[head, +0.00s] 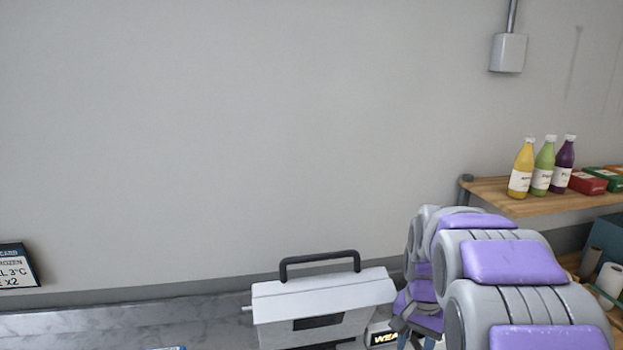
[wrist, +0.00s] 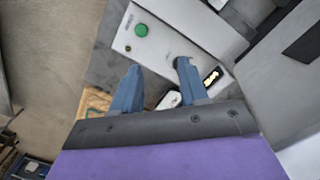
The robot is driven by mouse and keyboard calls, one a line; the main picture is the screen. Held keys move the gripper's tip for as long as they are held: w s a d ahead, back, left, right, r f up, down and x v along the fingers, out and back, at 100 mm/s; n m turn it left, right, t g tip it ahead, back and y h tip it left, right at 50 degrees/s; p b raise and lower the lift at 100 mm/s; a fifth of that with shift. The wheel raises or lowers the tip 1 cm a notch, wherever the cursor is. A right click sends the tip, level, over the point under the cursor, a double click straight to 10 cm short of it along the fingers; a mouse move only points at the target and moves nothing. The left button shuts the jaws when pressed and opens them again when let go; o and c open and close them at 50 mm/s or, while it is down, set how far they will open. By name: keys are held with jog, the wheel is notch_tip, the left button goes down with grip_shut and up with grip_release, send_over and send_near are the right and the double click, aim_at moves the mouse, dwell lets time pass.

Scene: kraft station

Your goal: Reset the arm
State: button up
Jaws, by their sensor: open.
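My arm, in purple and grey segments, reaches forward at the lower right of the head view. My gripper (wrist: 157,85) shows in the wrist view with its two blue fingers apart and nothing between them. In the head view the gripper is mostly hidden behind the arm. It is close to a white and grey machine with a black handle (head: 320,300). In the wrist view, a white panel with a green button (wrist: 141,30) lies beyond the fingertips. I cannot tell the exact gap between the fingers and the panel.
A wooden shelf (head: 488,193) at the right holds several bottles and boxes. A marble counter (head: 130,316) runs along the wall. A black sign (head: 15,266) stands at the left. A label (head: 382,338) sits beside the machine. The wall area above the counter is clear.

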jog(key=s+a+f+n+b, duration=0.1)
jog(key=s+a+n, duration=0.1)
jog(key=s, duration=0.8)
jog(key=s+a+f+n+b, duration=0.1)
jog(key=s+a+n, duration=0.2)
jog(key=s, duration=0.7)
jog(key=s+a+f+n+g+b, duration=0.1)
jog(key=s+a+f+n, duration=0.1)
jog(key=s, duration=0.8)
jog(key=shift+s+a, duration=0.15)
jog(key=shift+s, duration=0.05)
jog(key=shift+f, duration=0.1)
